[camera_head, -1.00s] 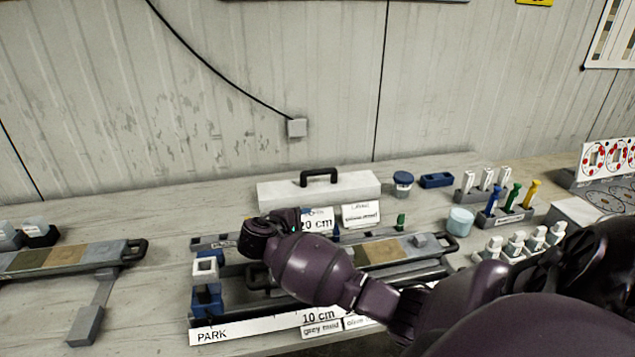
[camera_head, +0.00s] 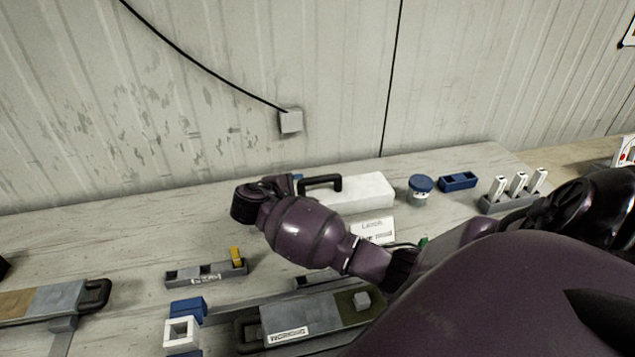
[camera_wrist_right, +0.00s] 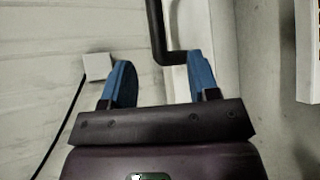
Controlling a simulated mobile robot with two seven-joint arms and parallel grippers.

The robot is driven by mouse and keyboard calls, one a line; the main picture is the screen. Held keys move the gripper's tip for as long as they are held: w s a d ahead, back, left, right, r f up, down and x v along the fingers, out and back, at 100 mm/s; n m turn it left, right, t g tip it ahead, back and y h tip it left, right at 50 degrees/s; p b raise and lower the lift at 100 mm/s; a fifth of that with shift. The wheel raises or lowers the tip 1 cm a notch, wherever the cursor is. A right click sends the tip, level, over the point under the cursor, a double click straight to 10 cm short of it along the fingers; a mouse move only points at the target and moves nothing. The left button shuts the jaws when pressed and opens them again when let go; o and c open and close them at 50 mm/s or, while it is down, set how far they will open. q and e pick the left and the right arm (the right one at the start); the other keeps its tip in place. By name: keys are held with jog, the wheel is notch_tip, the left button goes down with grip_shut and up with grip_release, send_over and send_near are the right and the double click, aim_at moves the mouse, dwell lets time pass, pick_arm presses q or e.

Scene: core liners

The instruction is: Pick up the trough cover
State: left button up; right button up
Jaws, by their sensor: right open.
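The trough cover (camera_head: 368,190) is a long white block with a black bar handle (camera_head: 322,183), standing at the back of the bench. My right gripper (camera_head: 297,180) is by the left end of the handle, and my arm hides the cover's left part. In the right wrist view, the blue fingers (camera_wrist_right: 162,82) are apart and empty. The black handle (camera_wrist_right: 154,25) shows ahead, between the lines of the fingers, with its bent end close to the right finger. The white cover (camera_wrist_right: 195,20) lies behind it. Contact cannot be told. My left gripper is not in view.
A blue-lidded jar (camera_head: 420,190) and a blue block (camera_head: 458,181) stand right of the cover. A small grey rack (camera_head: 190,275) and a trough (camera_head: 300,318) lie in front. A white wall box (camera_head: 290,120) with a cable is above. The bench left of the cover is clear.

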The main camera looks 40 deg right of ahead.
aim_at(316, 180)
jog(key=x, duration=0.5)
jog(key=shift+w+d, duration=0.1)
jog(key=shift+d, duration=0.05)
jog(key=shift+p+x, duration=0.3)
jog(key=shift+x, duration=2.6)
jog(key=shift+w+r, duration=0.15)
jog(key=shift+w, duration=0.05)
grip_shut()
